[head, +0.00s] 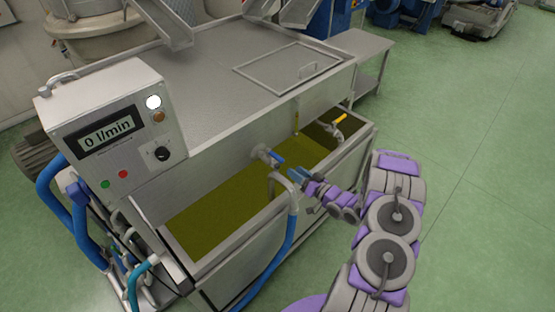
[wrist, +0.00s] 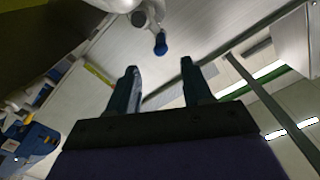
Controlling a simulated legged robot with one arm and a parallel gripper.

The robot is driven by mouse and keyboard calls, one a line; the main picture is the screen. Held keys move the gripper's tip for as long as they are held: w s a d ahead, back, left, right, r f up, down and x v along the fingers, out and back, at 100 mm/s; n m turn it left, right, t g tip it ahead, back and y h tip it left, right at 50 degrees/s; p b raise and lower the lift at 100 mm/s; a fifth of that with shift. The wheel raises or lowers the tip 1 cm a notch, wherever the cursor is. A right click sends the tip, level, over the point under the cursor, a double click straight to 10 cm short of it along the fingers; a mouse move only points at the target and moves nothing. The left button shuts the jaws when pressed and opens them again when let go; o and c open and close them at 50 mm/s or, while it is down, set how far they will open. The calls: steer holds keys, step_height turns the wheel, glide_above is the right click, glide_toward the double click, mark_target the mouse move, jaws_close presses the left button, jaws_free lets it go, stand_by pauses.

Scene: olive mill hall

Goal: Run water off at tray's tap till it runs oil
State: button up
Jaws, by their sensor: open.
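The long steel tray (head: 171,238) holds flat olive-green liquid along the front of the machine. A tap with a blue lever (head: 277,158) sticks out from the machine's front wall above it; the blue lever (wrist: 160,43) also shows in the wrist view, just beyond my fingertips. A second tap with a yellow lever (head: 341,118) sits at the tray's right end, over a darker section. My gripper (head: 291,175) is open and empty, close to the blue lever on its right and near side. In the wrist view my gripper (wrist: 159,64) has its fingers apart. I cannot tell whether either tap runs.
A control box (head: 116,128) reads 0 l/min, with a lit white lamp, a knob and buttons. A grey bent pipe with a blue hose (head: 284,229) rises over the tray's front edge, left of my gripper. The green floor (head: 470,170) at right is clear.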

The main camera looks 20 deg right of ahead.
mark_target(280, 160)
steer(key=b+x, duration=0.1)
steer(key=x, duration=1)
steer(key=shift+d, duration=0.1)
jaws_close()
stand_by(0.3)
